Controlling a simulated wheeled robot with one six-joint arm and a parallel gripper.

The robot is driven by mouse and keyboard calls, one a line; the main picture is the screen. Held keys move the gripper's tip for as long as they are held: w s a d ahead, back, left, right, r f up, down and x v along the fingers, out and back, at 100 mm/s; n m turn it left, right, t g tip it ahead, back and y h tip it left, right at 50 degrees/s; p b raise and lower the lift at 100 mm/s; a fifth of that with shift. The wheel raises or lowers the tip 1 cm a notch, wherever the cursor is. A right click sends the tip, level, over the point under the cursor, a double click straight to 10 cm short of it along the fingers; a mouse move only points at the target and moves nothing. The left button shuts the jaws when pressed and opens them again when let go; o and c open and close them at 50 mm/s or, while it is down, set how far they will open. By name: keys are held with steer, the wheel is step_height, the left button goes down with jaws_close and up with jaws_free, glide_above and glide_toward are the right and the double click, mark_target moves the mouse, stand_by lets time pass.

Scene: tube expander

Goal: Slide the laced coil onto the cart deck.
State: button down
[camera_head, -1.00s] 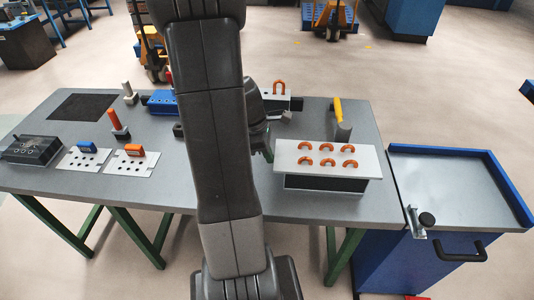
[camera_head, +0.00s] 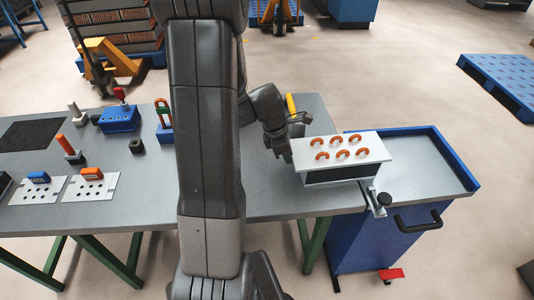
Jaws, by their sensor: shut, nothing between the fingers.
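The laced coil (camera_head: 371,153) is a block with a white top plate, a dark body and several orange hairpin bends on top. It is upright at the right end of the grey workbench (camera_head: 265,201), and its right part reaches over the bench edge toward the cart. The cart deck (camera_head: 420,163) is a grey surface with a raised blue rim along its back and right. My gripper (camera_head: 284,152) is shut and empty, low at the coil's left end. Its tips are partly hidden, and I cannot tell whether they touch the coil.
A dark-knobbed latch (camera_head: 380,200) sits at the cart's near left corner, by a black handle (camera_head: 417,217). A yellow-handled tool (camera_head: 291,105) stands behind the coil. Blue blocks, pegs and perforated plates (camera_head: 92,186) occupy the bench's left. Most of the deck is clear.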

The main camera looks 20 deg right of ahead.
mark_target(304, 155)
steer(key=d, duration=0.1)
steer(key=s+d, duration=0.1)
steer(key=d, duration=0.1)
steer(key=d+p, duration=0.1)
steer(key=d, duration=0.1)
steer(key=shift+s, duration=0.25)
steer(key=w+a+r, duration=0.2)
steer(key=a+r, duration=0.4)
steer(key=r, duration=0.3)
steer(key=shift+a+r, duration=0.3)
steer(key=shift+r, duration=0.05)
steer(key=shift+f, duration=0.1)
